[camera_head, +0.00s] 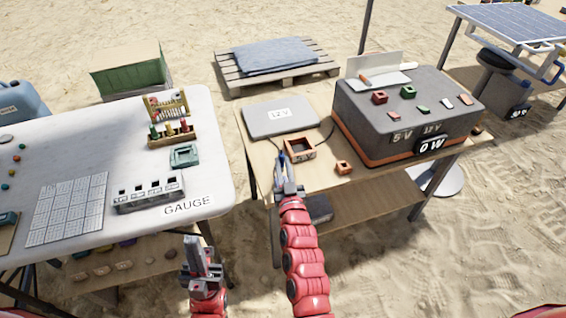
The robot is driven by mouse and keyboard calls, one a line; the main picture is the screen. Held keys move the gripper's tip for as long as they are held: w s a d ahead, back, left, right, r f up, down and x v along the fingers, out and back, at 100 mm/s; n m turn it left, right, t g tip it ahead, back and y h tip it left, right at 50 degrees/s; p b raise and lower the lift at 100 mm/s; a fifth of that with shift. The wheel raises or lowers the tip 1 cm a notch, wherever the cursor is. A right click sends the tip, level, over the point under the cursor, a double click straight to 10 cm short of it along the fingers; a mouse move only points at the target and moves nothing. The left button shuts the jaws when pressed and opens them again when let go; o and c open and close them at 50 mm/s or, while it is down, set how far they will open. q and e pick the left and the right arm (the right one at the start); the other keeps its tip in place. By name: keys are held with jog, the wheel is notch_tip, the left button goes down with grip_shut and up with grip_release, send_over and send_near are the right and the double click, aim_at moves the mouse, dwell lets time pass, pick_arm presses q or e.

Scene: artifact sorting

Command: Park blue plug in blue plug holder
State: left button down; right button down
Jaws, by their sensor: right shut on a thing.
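My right gripper (284,163) reaches over the left part of the wooden table and is shut on a small dark-blue thing (281,156), which looks like the blue plug. It is just left of an open reddish-brown square box (300,149); I cannot tell whether they touch. I cannot make out a blue plug holder; the gripper may hide part of that area. My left gripper (203,256) is low in front of the white table's right end, and its finger gap is unclear.
The wooden table (258,150) also bears a grey flat case (280,117), a small orange block (343,168) and a large grey box (385,125) with small coloured blocks on top. The white table (120,110) at left holds a grey slotted rack (148,194) and coloured pegs.

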jog(key=shift+f+b, duration=0.85)
jog(key=shift+f, duration=1.15)
jog(key=shift+p, duration=0.35)
jog(key=shift+f+b, duration=0.9)
jog(key=shift+f, duration=0.8)
jog(key=c, duration=0.8)
grip_release()
jog(key=shift+o, duration=0.2)
jog(key=shift+s, duration=0.1)
jog(key=s+d, duration=0.1)
jog(key=s, duration=0.7)
jog(key=s+d+f, duration=0.1)
jog(key=s, duration=0.8)
jog(key=shift+d+f+p, duration=0.25)
jog(key=shift+d+p, duration=0.05)
jog(key=shift+d, duration=0.05)
